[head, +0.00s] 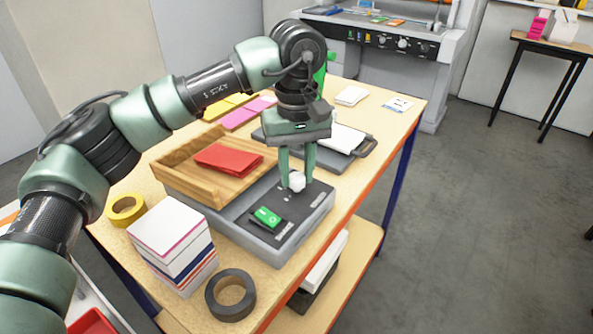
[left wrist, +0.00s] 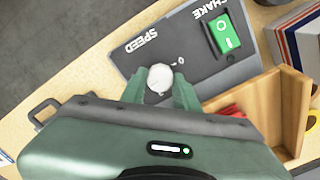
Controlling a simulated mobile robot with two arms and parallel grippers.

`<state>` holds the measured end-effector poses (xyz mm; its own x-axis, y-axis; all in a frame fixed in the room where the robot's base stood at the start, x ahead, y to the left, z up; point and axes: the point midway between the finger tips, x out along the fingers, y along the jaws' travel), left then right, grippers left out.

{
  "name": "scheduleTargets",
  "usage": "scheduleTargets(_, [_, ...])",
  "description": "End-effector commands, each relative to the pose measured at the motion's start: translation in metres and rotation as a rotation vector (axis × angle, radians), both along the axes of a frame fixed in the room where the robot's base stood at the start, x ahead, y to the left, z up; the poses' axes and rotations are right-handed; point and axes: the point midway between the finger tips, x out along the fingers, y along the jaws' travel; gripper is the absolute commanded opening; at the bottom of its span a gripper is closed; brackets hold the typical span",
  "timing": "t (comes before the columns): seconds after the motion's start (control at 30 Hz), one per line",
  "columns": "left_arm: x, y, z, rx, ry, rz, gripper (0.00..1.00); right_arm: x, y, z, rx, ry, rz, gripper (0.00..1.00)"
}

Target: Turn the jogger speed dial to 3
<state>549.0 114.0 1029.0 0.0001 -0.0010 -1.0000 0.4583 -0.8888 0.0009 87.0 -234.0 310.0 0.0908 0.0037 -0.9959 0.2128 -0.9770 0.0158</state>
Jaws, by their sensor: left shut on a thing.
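The jogger (head: 250,238) is a grey box with a dark control panel on the table, with a wooden tray (head: 180,178) holding red sheets on it. Its white speed dial (head: 298,181) is on the panel, and it also shows in the left wrist view (left wrist: 160,78) beside the word SPEED. My left gripper (head: 297,178) points down with its fingers shut on the dial, one on each side. The fingertips also show in the left wrist view (left wrist: 160,92). The dial's pointer and scale numbers are too small to read. A green switch (head: 266,217) sits on the same panel. My right gripper is not in view.
A stack of cards (head: 172,240), a yellow tape roll (head: 126,209) and a dark tape roll (head: 230,295) stand near the jogger. A grey board with a handle (head: 357,149) holding white paper lies behind it. The floor at right is clear.

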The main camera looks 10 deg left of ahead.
Motion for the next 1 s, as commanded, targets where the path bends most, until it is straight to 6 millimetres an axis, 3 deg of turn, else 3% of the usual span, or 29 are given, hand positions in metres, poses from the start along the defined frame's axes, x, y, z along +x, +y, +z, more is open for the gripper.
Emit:
scheduleTargets(0.7, [-0.0006,-0.0008,-0.0002,-0.001,0.002,-0.083,0.0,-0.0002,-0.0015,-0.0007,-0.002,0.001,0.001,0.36])
scheduleTargets(0.73, [-0.0006,-0.0008,-0.0002,-0.001,0.002,-0.083,0.33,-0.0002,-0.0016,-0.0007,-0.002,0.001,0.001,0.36])
scheduleTargets(0.8, [-0.0006,-0.0006,-0.0003,-0.001,0.002,-0.082,0.52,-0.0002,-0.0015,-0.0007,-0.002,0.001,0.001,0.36])
scheduleTargets(1.0, [-0.0004,-0.0003,-0.0003,0.0,0.001,-0.081,0.52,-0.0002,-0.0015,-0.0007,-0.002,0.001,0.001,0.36])
